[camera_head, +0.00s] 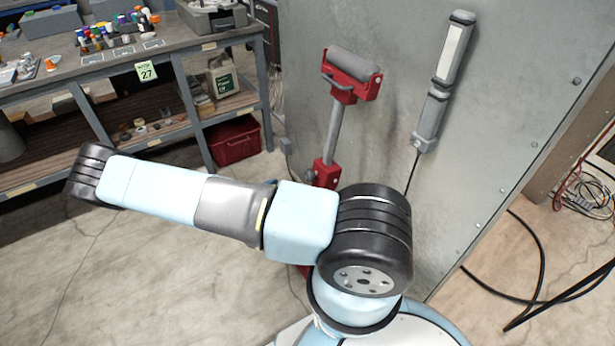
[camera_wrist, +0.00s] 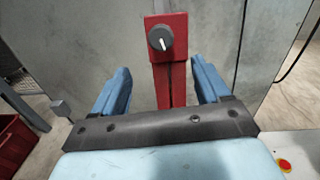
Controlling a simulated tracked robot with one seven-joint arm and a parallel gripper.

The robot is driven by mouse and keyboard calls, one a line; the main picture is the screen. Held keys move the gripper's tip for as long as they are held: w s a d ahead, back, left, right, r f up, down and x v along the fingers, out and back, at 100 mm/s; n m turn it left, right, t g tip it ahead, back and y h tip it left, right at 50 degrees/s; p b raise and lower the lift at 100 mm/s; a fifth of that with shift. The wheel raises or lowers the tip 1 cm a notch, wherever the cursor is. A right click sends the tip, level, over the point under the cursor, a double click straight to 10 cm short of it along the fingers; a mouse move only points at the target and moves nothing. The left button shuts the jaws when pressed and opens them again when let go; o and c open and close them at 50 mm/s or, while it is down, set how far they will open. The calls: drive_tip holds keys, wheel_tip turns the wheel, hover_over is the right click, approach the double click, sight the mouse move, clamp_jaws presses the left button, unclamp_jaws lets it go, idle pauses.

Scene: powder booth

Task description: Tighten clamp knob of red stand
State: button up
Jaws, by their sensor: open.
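The red stand (camera_head: 352,82) stands against the grey booth panel in the head view, with a grey roller on top and a metal post below. Its red collar (camera_head: 325,172) carries the dark clamp knob (camera_head: 310,177), and my arm hides much of the lower stand. In the wrist view the round grey knob (camera_wrist: 160,38), with a white mark pointing nearly straight down, sits on the red collar (camera_wrist: 180,60). My gripper (camera_wrist: 160,66) is open, its blue fingers apart on either side of the red column and below the knob in the picture. The gripper is hidden in the head view.
The grey panel (camera_head: 500,110) rises close behind the stand, with a long grey lamp-like fixture (camera_head: 443,80) on it. A workbench (camera_head: 115,65) with bottles stands at the left. A red crate (camera_head: 232,140) is beneath it. Black cables (camera_head: 540,250) lie at the right. Floor at left is clear.

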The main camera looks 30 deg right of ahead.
sight(306, 176)
drive_tip(key=d, duration=1.3)
drive_tip(key=shift+w, duration=0.25)
drive_tip(key=shift+c, duration=0.2)
drive_tip(key=c, duration=1)
drive_tip(key=shift+d, duration=0.1)
